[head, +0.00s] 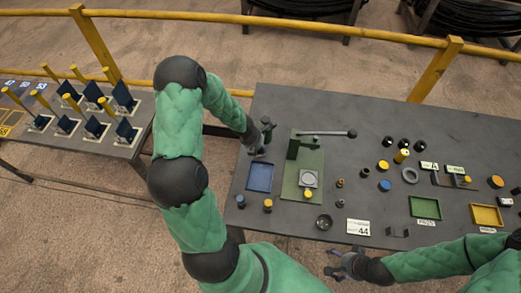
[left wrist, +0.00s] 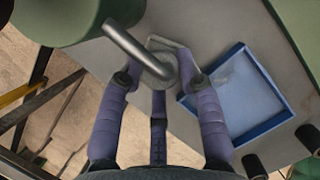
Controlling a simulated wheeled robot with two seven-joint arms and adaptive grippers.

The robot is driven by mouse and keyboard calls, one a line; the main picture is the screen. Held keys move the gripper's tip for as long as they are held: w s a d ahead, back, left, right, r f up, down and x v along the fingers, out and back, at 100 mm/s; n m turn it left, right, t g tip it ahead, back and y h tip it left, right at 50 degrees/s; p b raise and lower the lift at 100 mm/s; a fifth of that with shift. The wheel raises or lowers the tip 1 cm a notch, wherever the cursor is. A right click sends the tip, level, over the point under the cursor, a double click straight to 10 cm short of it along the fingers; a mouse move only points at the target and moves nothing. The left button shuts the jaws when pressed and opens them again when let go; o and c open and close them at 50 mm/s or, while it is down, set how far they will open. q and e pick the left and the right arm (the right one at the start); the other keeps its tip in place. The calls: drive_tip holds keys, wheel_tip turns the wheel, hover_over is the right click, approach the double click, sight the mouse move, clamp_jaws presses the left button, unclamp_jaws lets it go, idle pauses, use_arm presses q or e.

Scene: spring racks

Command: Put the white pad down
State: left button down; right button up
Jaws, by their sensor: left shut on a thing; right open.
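My left gripper (head: 262,143) is over the table's left part, just behind the blue tray (head: 260,177) and left of the green press (head: 303,170). In the left wrist view its fingers (left wrist: 158,80) are closed on a pale, flat-edged piece (left wrist: 166,44), which looks like the white pad. A bent grey rod (left wrist: 138,50) hides part of it. The pad cannot be made out in the head view, and I cannot tell whether it touches the table. The blue tray also shows in the left wrist view (left wrist: 262,118), right of the fingers, and looks empty. My right gripper (head: 345,265) is open and empty at the front edge.
The press's lever (head: 325,133) reaches right. A round dark cup (head: 324,222) and a "44" card (head: 358,227) lie in front. Green (head: 424,207) and yellow (head: 487,215) trays and several small parts fill the right.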

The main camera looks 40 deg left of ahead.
use_arm(q)
drive_tip(key=shift+w+d+f, duration=0.1)
drive_tip(key=shift+w+d, duration=0.25)
drive_tip(key=shift+d, duration=0.2)
drive_tip(key=shift+s+a, duration=0.1)
drive_tip(key=shift+f, duration=0.1)
drive_tip(key=c, duration=0.8)
unclamp_jaws()
drive_tip(key=shift+c, duration=0.2)
drive_tip(key=p+v, duration=0.7)
drive_tip(key=v, duration=0.5)
